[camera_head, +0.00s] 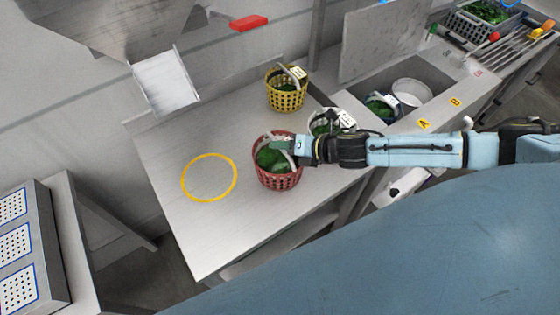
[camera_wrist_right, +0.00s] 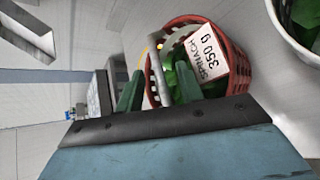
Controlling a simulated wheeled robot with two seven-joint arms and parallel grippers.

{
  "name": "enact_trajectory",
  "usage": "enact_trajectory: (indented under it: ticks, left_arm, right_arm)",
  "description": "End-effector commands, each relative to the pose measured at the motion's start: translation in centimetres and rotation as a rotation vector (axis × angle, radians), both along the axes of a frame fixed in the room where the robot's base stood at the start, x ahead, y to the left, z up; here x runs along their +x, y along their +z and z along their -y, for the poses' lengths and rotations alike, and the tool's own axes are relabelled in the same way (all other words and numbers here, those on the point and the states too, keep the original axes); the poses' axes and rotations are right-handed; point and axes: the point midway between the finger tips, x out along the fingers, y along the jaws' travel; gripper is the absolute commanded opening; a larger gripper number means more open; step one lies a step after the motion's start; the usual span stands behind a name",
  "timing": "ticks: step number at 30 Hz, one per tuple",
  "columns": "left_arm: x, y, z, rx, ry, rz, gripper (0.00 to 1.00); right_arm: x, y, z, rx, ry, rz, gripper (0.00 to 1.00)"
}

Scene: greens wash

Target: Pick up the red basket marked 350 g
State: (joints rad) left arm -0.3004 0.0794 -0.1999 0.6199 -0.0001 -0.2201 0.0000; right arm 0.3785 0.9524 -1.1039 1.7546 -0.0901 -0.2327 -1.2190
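The red basket (camera_head: 278,178) with dark greens inside stands on the steel counter, right of a yellow ring. In the right wrist view the red basket (camera_wrist_right: 240,75) carries a white label (camera_wrist_right: 203,55) reading "SPINACH 350 g". Its pale handle (camera_wrist_right: 158,78) arches over the top. My right gripper (camera_head: 290,146) reaches in from the right over the basket's rim. In the wrist view the right gripper's fingers (camera_wrist_right: 158,88) are apart, with the handle between them and a gap on each side. The left gripper is not in view.
A yellow basket (camera_head: 286,96) stands behind, and a white basket (camera_head: 322,124) stands close beside the red one, partly behind my arm. A sink (camera_head: 425,76) holds another basket and a white bowl. The yellow ring (camera_head: 209,177) on the counter is empty.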

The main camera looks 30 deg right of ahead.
Motion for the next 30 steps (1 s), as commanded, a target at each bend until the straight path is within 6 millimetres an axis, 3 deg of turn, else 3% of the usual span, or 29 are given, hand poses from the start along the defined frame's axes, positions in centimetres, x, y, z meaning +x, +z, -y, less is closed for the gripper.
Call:
enact_trajectory:
  ticks: [5, 13, 21, 30]
  left_arm:
    - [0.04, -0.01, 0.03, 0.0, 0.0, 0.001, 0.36]
    - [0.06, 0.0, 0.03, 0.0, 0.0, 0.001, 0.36]
    - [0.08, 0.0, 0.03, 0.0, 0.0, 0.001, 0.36]
    - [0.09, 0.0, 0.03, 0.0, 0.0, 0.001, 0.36]
  right_arm:
    - [1.42, -0.98, -0.97, 0.001, 0.001, 0.0, 0.37]
    - [1.55, -1.15, -1.04, 0.0, 0.0, 0.0, 0.37]
    - [1.54, -1.14, -1.03, 0.0, 0.0, 0.0, 0.02]
    - [1.45, -1.25, -0.99, -0.001, -0.001, -0.004, 0.0]
